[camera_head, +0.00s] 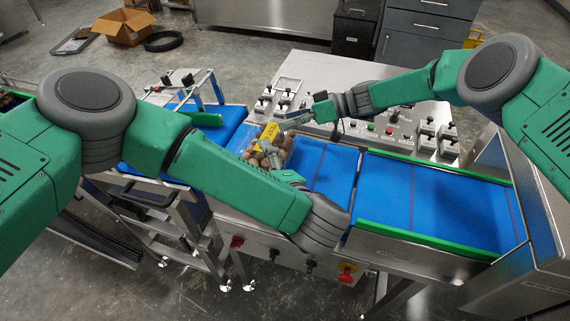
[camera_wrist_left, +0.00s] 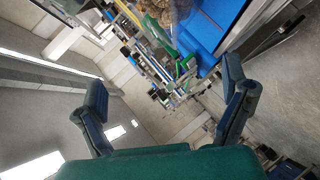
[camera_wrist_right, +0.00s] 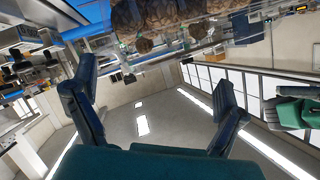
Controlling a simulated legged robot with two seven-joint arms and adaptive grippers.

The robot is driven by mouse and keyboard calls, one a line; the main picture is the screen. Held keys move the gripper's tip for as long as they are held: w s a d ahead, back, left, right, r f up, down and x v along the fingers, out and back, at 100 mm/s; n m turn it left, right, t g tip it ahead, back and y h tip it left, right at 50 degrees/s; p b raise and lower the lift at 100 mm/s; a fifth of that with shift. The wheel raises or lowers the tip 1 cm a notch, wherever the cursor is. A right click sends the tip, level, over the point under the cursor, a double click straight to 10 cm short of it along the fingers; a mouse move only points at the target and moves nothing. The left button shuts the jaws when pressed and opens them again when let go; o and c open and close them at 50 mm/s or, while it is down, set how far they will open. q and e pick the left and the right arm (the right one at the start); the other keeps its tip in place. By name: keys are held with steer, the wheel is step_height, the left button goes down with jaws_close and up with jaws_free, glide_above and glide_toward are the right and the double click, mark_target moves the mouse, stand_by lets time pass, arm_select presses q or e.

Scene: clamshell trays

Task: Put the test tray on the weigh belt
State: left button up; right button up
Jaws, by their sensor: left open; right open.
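The test tray (camera_head: 251,153) is a clear clamshell with round brown items and a yellow label. It is at the left end of the middle blue belt (camera_head: 330,168), which appears to be the weigh belt; whether it rests there or is above it I cannot tell. My left gripper (camera_head: 268,150) is open at its near side, partly overlapping it. My right gripper (camera_head: 284,119) is open by its far right side. The tray's brown contents also show at the top of the left wrist view (camera_wrist_left: 156,34) and the right wrist view (camera_wrist_right: 150,16).
Another blue belt (camera_head: 215,131) lies to the left, with a metal frame over it. A blue belt with green guide rails (camera_head: 430,205) runs right into a steel housing (camera_head: 535,215). A steel control panel (camera_head: 345,75) with knobs and switches stands behind. The middle belt's right part is clear.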

steer(key=v, duration=1.2)
steer(key=shift+w+f, duration=0.1)
steer(key=shift+f, duration=0.05)
